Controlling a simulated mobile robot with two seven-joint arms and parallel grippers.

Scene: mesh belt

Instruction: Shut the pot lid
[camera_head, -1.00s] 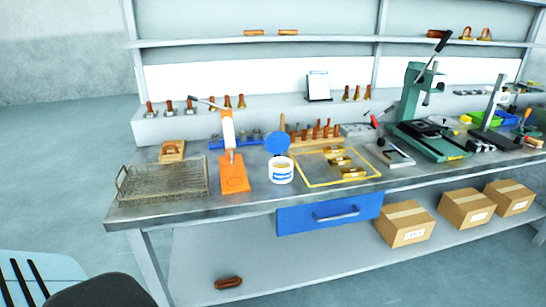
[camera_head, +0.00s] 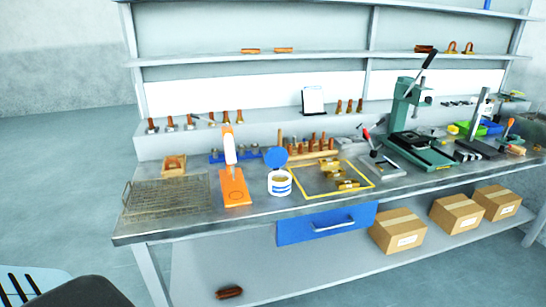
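The pot (camera_head: 280,184) is a small white tub with a blue label. It stands upright on the workbench, left of the yellow-outlined area. Its blue round lid (camera_head: 276,157) stands up at the pot's back edge, tilted open, so the pot's mouth shows. Neither of my grippers is in view.
An orange stand (camera_head: 234,190) is just left of the pot, with a wire mesh tray (camera_head: 165,195) farther left. Brass parts lie inside the yellow frame (camera_head: 345,191) at right. A green press (camera_head: 405,135) stands farther right. A chair (camera_head: 85,292) is at bottom left.

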